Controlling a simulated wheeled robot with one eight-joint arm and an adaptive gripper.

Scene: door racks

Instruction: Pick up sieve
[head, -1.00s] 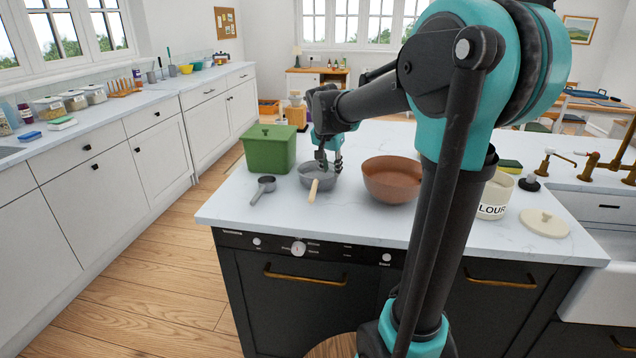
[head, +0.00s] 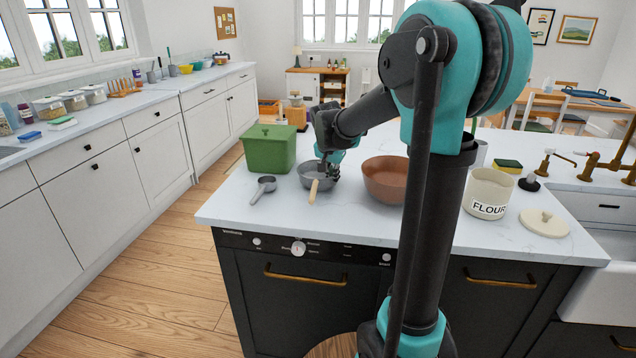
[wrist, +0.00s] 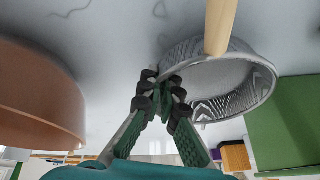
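The sieve (head: 322,178) is a grey round bowl with a pale wooden handle (head: 313,191). It sits on the white island counter, handle towards the front edge. In the wrist view the sieve (wrist: 262,82) is right of my fingers, its handle (wrist: 219,26) at the top. My gripper (head: 331,171) is at the sieve's right rim. In the wrist view its fingertips (wrist: 163,80) are close together at the rim and look shut on it. The exact contact is partly hidden by the fingers.
A brown bowl (head: 386,183) stands close on the right. A green lidded box (head: 270,152) is behind left, and a grey measuring scoop (head: 263,188) lies left. A flour canister (head: 488,195) and its lid (head: 543,223) are further right. The counter in front is clear.

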